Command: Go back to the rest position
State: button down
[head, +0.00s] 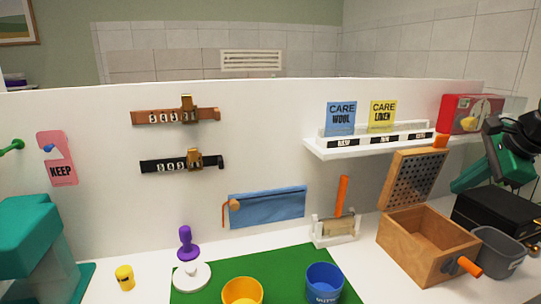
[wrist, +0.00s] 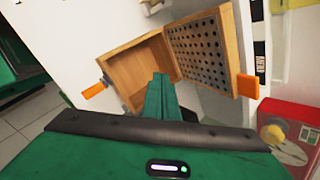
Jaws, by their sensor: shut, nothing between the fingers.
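My gripper (wrist: 159,82) shows in the wrist view with its green fingers together and nothing between them. The fingertips appear in front of an open wooden box (wrist: 140,68), whose perforated lid (wrist: 200,48) stands raised; I cannot tell the exact gap. In the head view my green and black arm is at the far right, above and beside the wooden box (head: 428,246) and its lid (head: 414,178). The box has an orange handle on its front and an orange tab on its lid.
A grey bin (head: 498,252) and a black box (head: 495,213) stand close to the wooden box. A white shelf (head: 372,146) with care cards and a red box (head: 472,113) is above. Yellow (head: 242,291) and blue (head: 324,283) cups stand on a green mat (head: 290,262).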

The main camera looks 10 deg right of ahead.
jog(key=s+a+f+n+g, duration=0.3)
jog(key=s+a+f+n, duration=0.1)
jog(key=s+f+n, duration=0.4)
jog(key=s+a+f+n+g, duration=0.4)
jog(key=s+f+n, duration=0.4)
jog(key=s, duration=0.4)
jog(key=shift+s+a+h, duration=0.2)
jog(key=shift+a+h, duration=0.1)
jog(key=shift+a, duration=0.5)
jog(key=shift+w+f, duration=0.3)
jog(key=shift+w, duration=0.35)
